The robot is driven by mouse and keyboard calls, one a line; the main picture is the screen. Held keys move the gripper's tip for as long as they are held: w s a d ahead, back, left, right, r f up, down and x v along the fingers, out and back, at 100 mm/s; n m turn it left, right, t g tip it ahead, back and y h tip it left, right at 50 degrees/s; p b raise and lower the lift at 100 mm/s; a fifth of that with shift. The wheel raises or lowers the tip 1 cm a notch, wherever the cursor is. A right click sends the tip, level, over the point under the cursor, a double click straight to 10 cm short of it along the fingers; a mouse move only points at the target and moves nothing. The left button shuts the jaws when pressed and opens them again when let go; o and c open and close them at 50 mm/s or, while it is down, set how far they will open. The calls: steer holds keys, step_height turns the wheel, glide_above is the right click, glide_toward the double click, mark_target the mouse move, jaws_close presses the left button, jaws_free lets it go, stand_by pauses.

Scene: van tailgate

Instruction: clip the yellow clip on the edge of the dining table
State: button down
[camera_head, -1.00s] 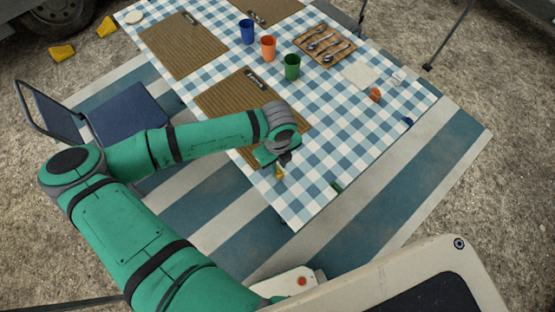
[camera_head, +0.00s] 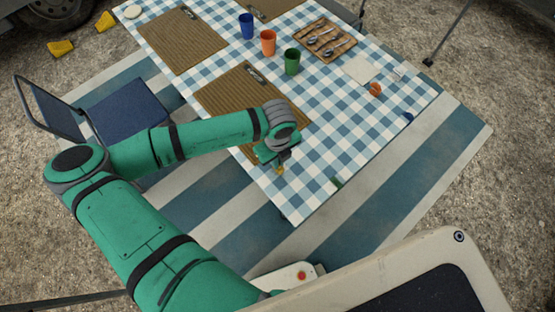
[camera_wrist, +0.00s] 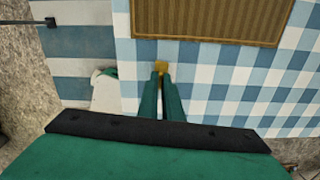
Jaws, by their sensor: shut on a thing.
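The yellow clip (camera_head: 280,170) is small and sits between the fingertips of my gripper (camera_head: 279,163), which is shut on it. In the wrist view the clip (camera_wrist: 161,67) shows at the tips of the two green fingers (camera_wrist: 160,78). The dining table (camera_head: 325,155) has a blue-and-white checked cloth. In the head view the clip appears over the cloth near the table's lower corner, a little inside the left edge. I cannot tell whether it touches the cloth. My wrist hides part of the placemat behind it.
A green clip (camera_head: 337,183) and a blue clip (camera_head: 408,117) are on the lower right table edge. A brown placemat (camera_head: 225,92) lies close to my gripper. Cups, a cutlery tray (camera_head: 325,39) and an orange item (camera_head: 375,89) stand further off. A blue chair (camera_head: 125,110) is left.

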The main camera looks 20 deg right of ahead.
steer(key=shift+r, duration=2.45)
steer(key=shift+w+d, duration=0.1)
steer(key=shift+d, duration=0.05)
